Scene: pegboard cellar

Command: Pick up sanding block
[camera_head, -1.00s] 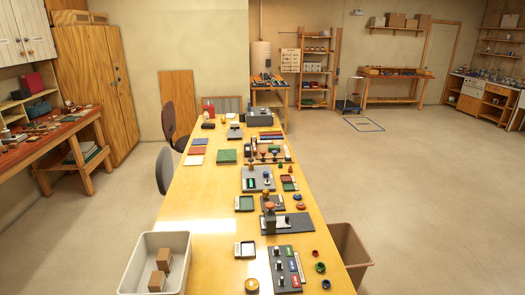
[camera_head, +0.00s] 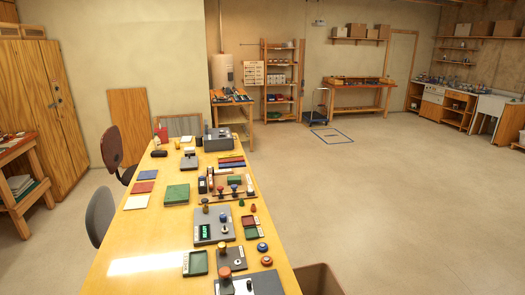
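I cannot make out a sanding block anywhere in this view. Small items on the back-left workbench (camera_head: 230,100), the back-right wooden bench (camera_head: 357,84) and the shelves are too small to tell apart. Neither of my grippers shows in the head view.
A long yellow table (camera_head: 140,235) runs away from me, holding stamps, ink pads and small trays. A brown bin (camera_head: 318,281) stands at its right side, two chairs (camera_head: 100,217) at its left. A cart (camera_head: 320,111) stands far back. The floor (camera_head: 400,200) to the right is clear.

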